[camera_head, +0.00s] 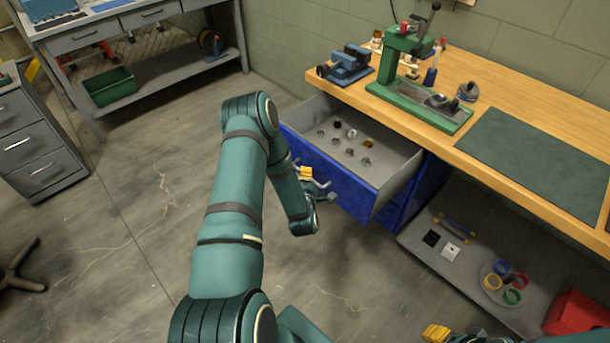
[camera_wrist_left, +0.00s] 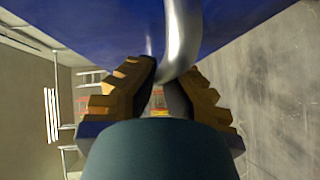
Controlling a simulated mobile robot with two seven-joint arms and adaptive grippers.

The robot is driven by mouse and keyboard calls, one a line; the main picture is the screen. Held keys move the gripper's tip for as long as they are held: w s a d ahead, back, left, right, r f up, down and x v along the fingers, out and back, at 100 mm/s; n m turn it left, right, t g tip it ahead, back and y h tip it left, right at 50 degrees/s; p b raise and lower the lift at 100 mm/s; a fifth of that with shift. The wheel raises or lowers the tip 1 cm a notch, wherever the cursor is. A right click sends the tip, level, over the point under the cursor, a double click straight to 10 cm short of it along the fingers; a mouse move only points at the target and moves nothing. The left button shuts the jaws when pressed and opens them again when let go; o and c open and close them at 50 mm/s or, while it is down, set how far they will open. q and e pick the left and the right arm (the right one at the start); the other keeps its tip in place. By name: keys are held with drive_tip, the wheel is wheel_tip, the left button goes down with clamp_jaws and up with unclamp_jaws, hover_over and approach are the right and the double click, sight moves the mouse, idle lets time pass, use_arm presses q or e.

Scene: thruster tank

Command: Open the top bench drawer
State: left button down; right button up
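The top bench drawer (camera_head: 334,182) has a blue front and is pulled well out from under the wooden bench. Several small metal parts lie spread on its grey floor. My left gripper (camera_head: 313,180) is at the drawer front. In the left wrist view, the fingers of my left gripper (camera_wrist_left: 170,82) close in from both sides on the silver drawer handle (camera_wrist_left: 181,38), which runs between their tips. The blue drawer front (camera_wrist_left: 100,28) fills the top of that view.
The bench top (camera_head: 485,85) holds a green press (camera_head: 405,60), a blue vise (camera_head: 346,66) and a dark green mat (camera_head: 541,160). A lower shelf (camera_head: 420,250) carries coloured rings and a red bin (camera_head: 578,315). The floor left of the drawer is clear.

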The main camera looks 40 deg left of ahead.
use_arm(q)
drive_tip(key=c, duration=1)
unclamp_jaws()
drive_tip(key=shift+a, duration=0.25)
drive_tip(key=shift+d, duration=0.1)
drive_tip(key=v, duration=1.2)
